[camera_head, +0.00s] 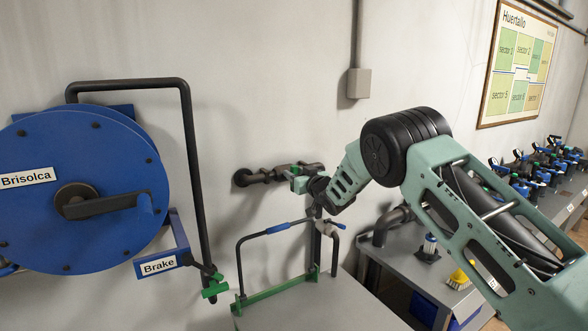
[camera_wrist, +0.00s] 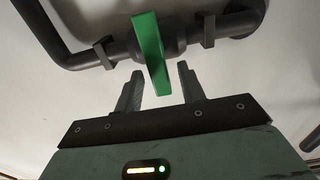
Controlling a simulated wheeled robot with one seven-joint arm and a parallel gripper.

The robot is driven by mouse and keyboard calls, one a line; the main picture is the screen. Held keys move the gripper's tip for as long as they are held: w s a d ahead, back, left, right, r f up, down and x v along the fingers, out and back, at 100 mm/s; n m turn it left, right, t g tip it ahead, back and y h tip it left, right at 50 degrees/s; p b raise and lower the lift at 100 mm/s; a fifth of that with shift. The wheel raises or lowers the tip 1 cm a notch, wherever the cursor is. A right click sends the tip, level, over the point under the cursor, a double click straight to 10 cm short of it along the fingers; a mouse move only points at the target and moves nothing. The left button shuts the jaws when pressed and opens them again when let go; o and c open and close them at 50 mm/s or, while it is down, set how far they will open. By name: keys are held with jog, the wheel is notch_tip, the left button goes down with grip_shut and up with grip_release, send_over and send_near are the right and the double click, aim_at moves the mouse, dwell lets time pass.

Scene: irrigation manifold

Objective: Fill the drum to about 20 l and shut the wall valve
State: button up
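The wall valve is on a dark pipe (camera_head: 262,176) fixed to the wall, mid-picture in the head view. Its green lever (camera_wrist: 150,52) stands steeply across the pipe in the wrist view. My gripper (camera_wrist: 160,84) is open and empty. Its two fingers point up at the pipe, and the lever's lower end lies between or just ahead of the tips; contact cannot be told. In the head view my gripper (camera_head: 304,184) is close to the pipe and partly hides the valve. No water container or level reading can be made out.
A blue hose reel (camera_head: 95,195) labelled Brisolca, with a Brake label (camera_head: 158,266), is at left. A green-footed dark frame (camera_head: 275,293) stands on a grey bench (camera_head: 325,308) below my gripper. Several blue-handled valves (camera_head: 530,170) line a right bench. A Huertallo board (camera_head: 517,65) hangs above.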

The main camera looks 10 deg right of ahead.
jog(key=shift+w+a, duration=0.25)
jog(key=shift+w, duration=0.45)
grip_shut()
